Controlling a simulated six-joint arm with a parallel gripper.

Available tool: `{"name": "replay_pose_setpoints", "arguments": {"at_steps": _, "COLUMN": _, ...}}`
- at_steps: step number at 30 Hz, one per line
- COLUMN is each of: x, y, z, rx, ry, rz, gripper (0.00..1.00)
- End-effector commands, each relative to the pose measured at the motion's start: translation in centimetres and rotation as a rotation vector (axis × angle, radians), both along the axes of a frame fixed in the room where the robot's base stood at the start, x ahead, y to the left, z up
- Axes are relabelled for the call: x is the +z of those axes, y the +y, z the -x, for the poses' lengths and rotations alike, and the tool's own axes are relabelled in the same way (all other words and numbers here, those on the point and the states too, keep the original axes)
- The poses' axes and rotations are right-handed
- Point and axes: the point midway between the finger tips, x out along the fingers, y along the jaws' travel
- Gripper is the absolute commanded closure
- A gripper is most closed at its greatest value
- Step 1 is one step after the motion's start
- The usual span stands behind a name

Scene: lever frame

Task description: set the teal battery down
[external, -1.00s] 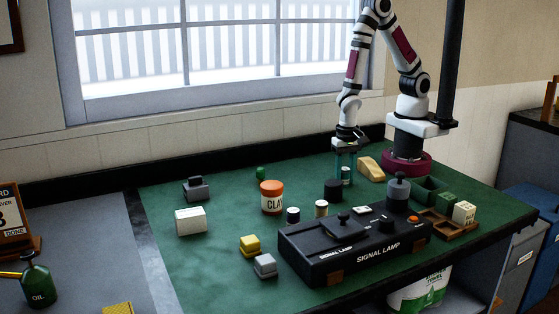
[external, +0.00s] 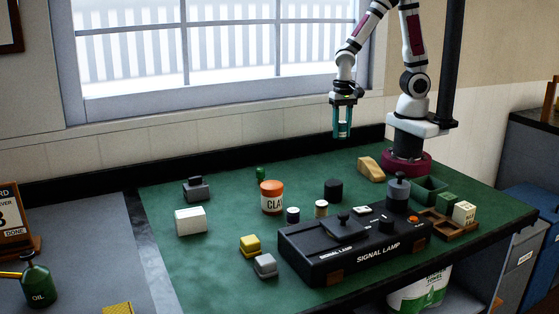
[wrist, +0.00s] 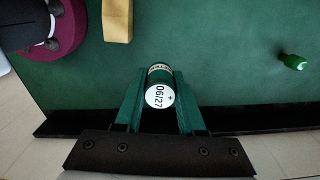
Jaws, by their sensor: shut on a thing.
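My gripper (external: 342,134) is raised well above the back of the green bench top (external: 225,262), in front of the wall below the window. In the wrist view my gripper (wrist: 159,78) is shut on the teal battery (wrist: 160,88), a dark teal cylinder with a pale band. Its white end, printed "06/27" and "+", faces the wrist camera. The battery lies between both fingers, clear of the bench. In the external view it blends with the teal fingers.
A signal lamp box (external: 355,253) fills the front right.

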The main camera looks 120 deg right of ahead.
Motion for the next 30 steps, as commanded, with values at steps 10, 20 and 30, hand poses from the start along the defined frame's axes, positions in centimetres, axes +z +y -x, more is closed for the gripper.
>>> {"name": "replay_pose_setpoints", "arguments": {"at_steps": 10, "x": 4.2, "y": 1.0, "z": -5.0, "rx": 0.483, "ry": 0.004, "rz": 0.006, "gripper": 1.0}}
{"name": "replay_pose_setpoints", "arguments": {"at_steps": 20, "x": 14.8, "y": 6.8, "z": -12.1, "rx": 1.464, "ry": 0.005, "rz": 0.008, "gripper": 1.0}}
{"name": "replay_pose_setpoints", "arguments": {"at_steps": 30, "x": 17.6, "y": 8.8, "z": -12.9, "rx": 1.703, "ry": 0.0, "rz": 0.001, "gripper": 1.0}}
